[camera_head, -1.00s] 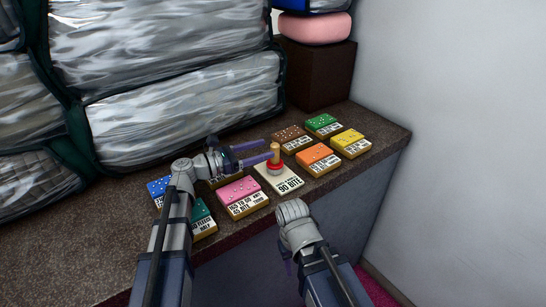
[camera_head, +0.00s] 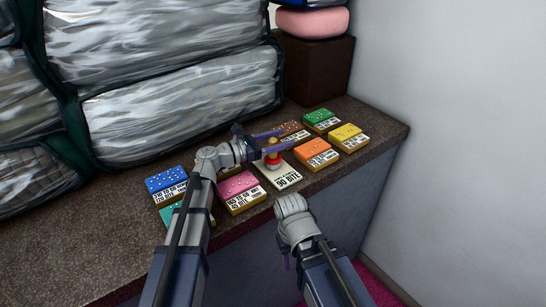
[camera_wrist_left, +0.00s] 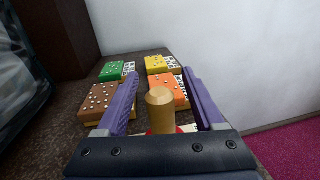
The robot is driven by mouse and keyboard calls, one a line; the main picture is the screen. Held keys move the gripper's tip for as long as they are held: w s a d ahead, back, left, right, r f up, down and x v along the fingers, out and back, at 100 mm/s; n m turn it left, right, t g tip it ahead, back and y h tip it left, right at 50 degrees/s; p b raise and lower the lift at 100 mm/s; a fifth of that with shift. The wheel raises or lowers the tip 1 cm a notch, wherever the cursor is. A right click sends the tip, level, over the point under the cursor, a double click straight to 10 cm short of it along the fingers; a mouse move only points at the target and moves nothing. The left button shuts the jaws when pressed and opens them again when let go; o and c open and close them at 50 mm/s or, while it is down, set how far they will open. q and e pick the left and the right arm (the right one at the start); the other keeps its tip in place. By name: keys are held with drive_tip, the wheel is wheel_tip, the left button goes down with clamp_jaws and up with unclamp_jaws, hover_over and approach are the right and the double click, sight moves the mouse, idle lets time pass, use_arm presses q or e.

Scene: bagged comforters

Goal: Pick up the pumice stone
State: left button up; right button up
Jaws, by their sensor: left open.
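The one handled object, which I take as the pumice stone (camera_head: 273,160), has a wooden knob handle, a red band and a pale base. It stands upright on a white label card. My left gripper (camera_head: 287,138) is open, with its purple fingers on either side of the handle. In the left wrist view the wooden handle (camera_wrist_left: 160,98) sits between the two fingers, with a gap on each side. Its lower part is largely hidden there by the gripper body. My right gripper (camera_head: 287,259) points down at the counter's front, mostly hidden behind its wrist.
Dotted coloured blocks with labels surround it: pink (camera_head: 237,184), orange (camera_head: 314,150), brown (camera_head: 290,129), green (camera_head: 320,117), yellow (camera_head: 346,135) and blue (camera_head: 166,180). Bagged comforters (camera_head: 180,105) rise behind. A dark box (camera_head: 318,75) and grey wall (camera_head: 460,130) bound the right.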

use_arm(q)
drive_tip(key=shift+w+d, duration=0.15)
drive_tip(key=shift+d, duration=0.1)
clamp_jaws()
idle(0.3)
idle(0.9)
